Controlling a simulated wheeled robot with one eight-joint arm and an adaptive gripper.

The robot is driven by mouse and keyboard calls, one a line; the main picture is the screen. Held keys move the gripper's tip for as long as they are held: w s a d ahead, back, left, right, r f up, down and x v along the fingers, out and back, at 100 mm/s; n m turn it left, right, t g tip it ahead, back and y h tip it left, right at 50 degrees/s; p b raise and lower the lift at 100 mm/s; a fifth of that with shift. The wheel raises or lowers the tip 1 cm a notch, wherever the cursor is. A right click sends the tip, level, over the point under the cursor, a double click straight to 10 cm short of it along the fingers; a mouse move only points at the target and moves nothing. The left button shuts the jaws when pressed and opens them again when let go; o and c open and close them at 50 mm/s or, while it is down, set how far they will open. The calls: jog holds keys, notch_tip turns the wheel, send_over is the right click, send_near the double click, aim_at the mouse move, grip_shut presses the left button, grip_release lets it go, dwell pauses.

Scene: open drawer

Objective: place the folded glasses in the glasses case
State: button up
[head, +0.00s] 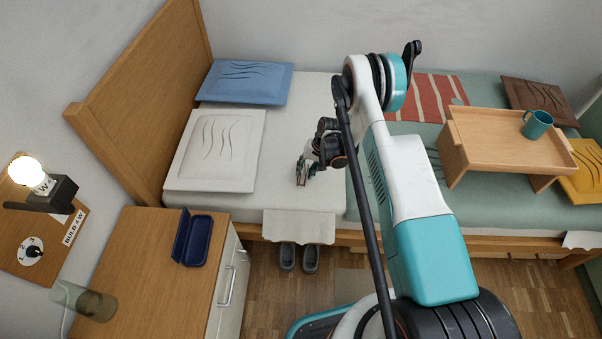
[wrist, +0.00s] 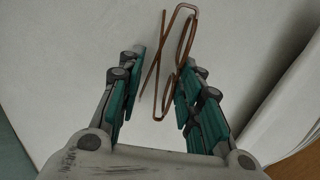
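The folded glasses (wrist: 190,37) have thin copper-brown frames and show in the wrist view against the pale bed surface. They extend beyond my fingertips and partly into the gap between them, close to the right finger. I cannot tell if they touch it. My gripper (wrist: 160,75) is open, with a clear gap beside the left finger. In the head view my gripper (head: 303,172) is low over the white part of the bed, and the glasses are not clearly made out there. The dark blue glasses case (head: 197,242) lies open and empty on the wooden nightstand.
The nightstand (head: 140,255) also holds a clear tumbler (head: 97,305). A lamp board (head: 40,225) is at its left. A white pillow (head: 215,150) and blue pillow (head: 245,82) lie by the headboard. A bed tray (head: 510,140) with a teal mug (head: 537,124) stands right.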

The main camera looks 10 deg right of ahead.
aim_at(306, 170)
jog(key=shift+r, duration=0.1)
jog(key=shift+c, duration=0.3)
notch_tip(306, 170, up, 20)
jog(key=p, duration=0.6)
jog(key=shift+p, duration=0.35)
jog(key=s+r+n+g, duration=0.1)
jog(key=s+r+n, duration=0.2)
jog(key=s+r, duration=1.3)
jog(key=shift+s+r+n, duration=0.15)
jog(key=shift+r+n, duration=0.25)
jog(key=shift+r, duration=0.4)
jog(key=shift+a, duration=0.2)
